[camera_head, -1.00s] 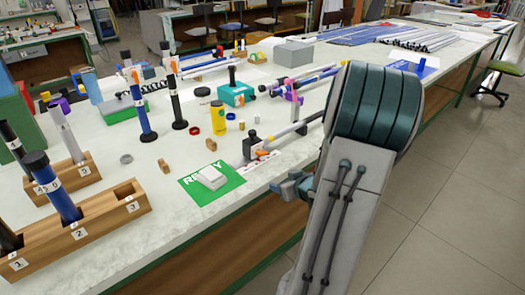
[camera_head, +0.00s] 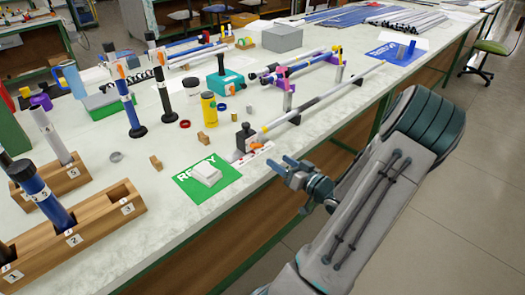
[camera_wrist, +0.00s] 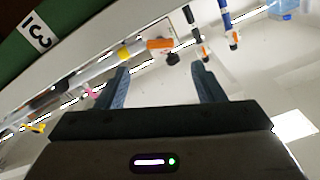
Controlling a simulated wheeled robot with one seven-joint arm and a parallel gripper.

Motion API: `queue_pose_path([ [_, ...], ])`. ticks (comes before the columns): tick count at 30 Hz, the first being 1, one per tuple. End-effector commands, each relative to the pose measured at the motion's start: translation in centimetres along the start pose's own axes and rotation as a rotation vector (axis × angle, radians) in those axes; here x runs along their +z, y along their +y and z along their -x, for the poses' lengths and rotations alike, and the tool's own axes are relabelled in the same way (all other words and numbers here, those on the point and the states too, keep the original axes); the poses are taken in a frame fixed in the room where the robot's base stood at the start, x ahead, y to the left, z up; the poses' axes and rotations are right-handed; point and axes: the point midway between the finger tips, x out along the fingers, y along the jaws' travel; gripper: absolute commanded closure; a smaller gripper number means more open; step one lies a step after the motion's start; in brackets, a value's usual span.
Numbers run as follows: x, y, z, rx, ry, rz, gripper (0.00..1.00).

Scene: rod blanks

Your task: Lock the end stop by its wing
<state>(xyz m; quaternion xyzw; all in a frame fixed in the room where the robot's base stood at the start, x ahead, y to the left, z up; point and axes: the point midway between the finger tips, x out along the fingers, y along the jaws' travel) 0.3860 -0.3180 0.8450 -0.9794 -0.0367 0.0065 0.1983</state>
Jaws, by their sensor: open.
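The end stop (camera_head: 246,138) is a small black block with a round knob at the near end of a long grey rod (camera_head: 318,103), by the bench's front edge. Its orange wing (camera_head: 255,147) is low on the side facing me. My gripper (camera_head: 286,168) is open and empty, to the right of the end stop and apart from it, beyond the bench edge. In the wrist view an orange part (camera_wrist: 160,45), probably the wing, and a yellow band (camera_wrist: 124,53) show beyond my open fingers (camera_wrist: 163,82). How the wing is turned is too small to tell.
A green READY mat (camera_head: 226,181) with a white block (camera_head: 206,173) lies left of the end stop. A wooden rack (camera_head: 100,215) holds rods at the left. Upright rods, a yellow can (camera_head: 208,108) and a teal box (camera_head: 224,82) stand behind.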

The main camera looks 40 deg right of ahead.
Motion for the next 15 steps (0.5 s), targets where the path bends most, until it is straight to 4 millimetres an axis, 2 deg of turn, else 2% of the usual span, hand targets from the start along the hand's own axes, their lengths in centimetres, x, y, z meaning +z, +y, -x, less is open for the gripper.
queue_pose_path([
  [1,0.1,-0.1,-1.3,-0.004,-0.001,-0.001,0.38],
  [6,0.1,-0.1,-4.7,-0.005,-0.002,0.001,0.38],
  [10,0.1,-0.1,-6.7,-0.004,-0.003,0.001,0.38],
  [15,0.1,-0.1,-8.0,-0.003,-0.002,0.001,0.38],
])
